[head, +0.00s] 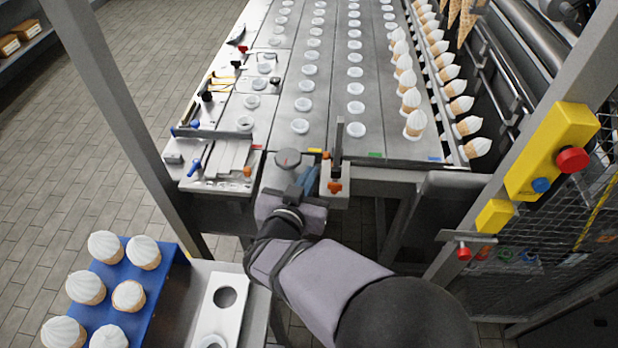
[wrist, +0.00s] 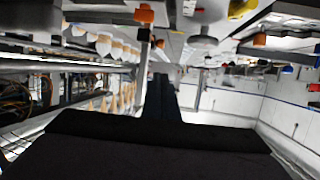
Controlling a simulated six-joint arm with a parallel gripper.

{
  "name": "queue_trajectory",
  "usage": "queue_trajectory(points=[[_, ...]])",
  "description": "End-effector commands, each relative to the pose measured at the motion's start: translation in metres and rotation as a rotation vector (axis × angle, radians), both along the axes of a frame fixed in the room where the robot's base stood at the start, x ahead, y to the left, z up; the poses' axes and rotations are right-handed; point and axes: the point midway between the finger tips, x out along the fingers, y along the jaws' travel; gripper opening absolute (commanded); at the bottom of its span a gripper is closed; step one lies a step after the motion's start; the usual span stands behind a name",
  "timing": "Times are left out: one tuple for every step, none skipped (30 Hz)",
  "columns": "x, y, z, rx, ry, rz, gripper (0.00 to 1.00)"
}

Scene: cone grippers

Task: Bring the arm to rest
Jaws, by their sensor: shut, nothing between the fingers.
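My arm reaches from the bottom of the head view up and to the left. My gripper (head: 306,180) is at the near end of the machine table, close to a round grey disc (head: 288,158) and an upright post with an orange knob (head: 335,187). It looks shut, with nothing held. In the wrist view my gripper (wrist: 161,82) is a dark shape in the middle, and the view appears upside down. The fingertips are small and hard to make out in both views.
The machine table (head: 385,150) carries rows of white cups and filled cones. A blue rack (head: 172,262) of cones and a white holed plate (head: 217,310) stand at lower left. A frame post with a yellow control box (head: 548,150) is at right. Tiled floor (head: 60,150) is open at left.

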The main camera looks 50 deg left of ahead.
Motion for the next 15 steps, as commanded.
queue_trajectory(points=[[-0.001,-0.001,0.0,0.0,0.0,0.0,0.0],[-0.001,-0.001,0.0,-0.001,0.0,0.0,0.0],[-0.001,-0.001,0.0,-0.002,0.0,-0.001,0.0],[-0.001,-0.001,0.0,-0.002,0.0,-0.001,0.0],[-0.001,-0.001,0.0,-0.002,0.0,-0.001,0.0],[-0.001,-0.001,0.0,-0.001,-0.001,-0.001,0.0],[0.0,-0.001,0.0,-0.001,0.001,-0.001,0.0],[0.001,-0.002,0.001,-0.001,0.002,-0.001,0.0],[0.004,-0.002,0.001,0.0,0.006,-0.001,0.0],[0.008,-0.003,0.001,0.0,0.01,-0.002,0.0],[0.012,-0.005,0.001,0.0,0.017,-0.001,0.0],[0.02,-0.007,0.001,0.001,0.027,-0.001,0.0],[0.026,-0.009,0.001,0.001,0.04,0.001,0.0],[0.035,-0.013,0.001,0.001,0.053,0.0,0.0],[0.046,-0.018,0.001,0.0,0.073,0.002,0.0]])
